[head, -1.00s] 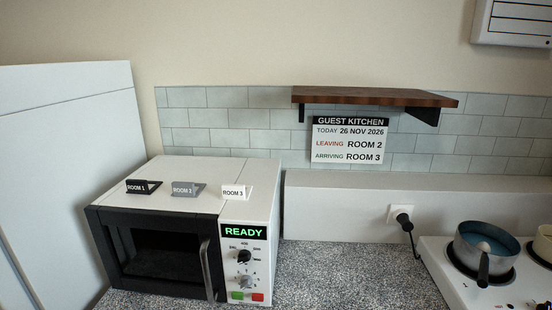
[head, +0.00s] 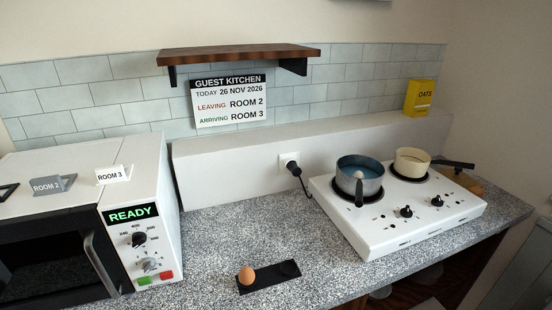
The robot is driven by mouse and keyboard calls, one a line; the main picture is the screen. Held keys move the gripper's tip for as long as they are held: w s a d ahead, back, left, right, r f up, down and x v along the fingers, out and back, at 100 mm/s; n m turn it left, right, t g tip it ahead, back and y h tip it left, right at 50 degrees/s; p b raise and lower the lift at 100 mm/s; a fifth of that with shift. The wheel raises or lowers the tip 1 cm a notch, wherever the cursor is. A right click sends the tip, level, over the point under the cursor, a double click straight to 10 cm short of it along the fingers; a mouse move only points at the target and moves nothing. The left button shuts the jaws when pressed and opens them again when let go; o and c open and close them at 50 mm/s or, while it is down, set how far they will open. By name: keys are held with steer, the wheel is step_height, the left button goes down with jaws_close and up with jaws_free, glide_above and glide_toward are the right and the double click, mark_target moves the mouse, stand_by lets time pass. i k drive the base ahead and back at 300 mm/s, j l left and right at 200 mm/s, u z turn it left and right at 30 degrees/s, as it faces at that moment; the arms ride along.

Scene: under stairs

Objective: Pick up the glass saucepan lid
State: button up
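I cannot make out a glass saucepan lid for certain. A grey saucepan (head: 372,187) with a blue inside stands on the left plate of the white hob (head: 345,222), its dark handle towards me. A small pale round thing (head: 358,174) shows inside it; I cannot tell whether it is a lid knob or something in the pan. A cream pan (head: 411,166) with a dark handle pointing right stands on the right plate. Some greyish rounded shapes (head: 381,292) under the counter are too unclear to name. My gripper is not in view.
A white microwave (head: 150,185) reading READY stands at left, with room signs on top. A brown egg (head: 247,274) sits on a black tray (head: 285,271). An oats box (head: 420,97) is on the ledge. A wooden shelf (head: 240,53) juts from the wall. Speckled counter (head: 235,220) is clear mid-way.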

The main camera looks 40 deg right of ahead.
mark_target(465, 181)
steer(key=z, duration=1.95)
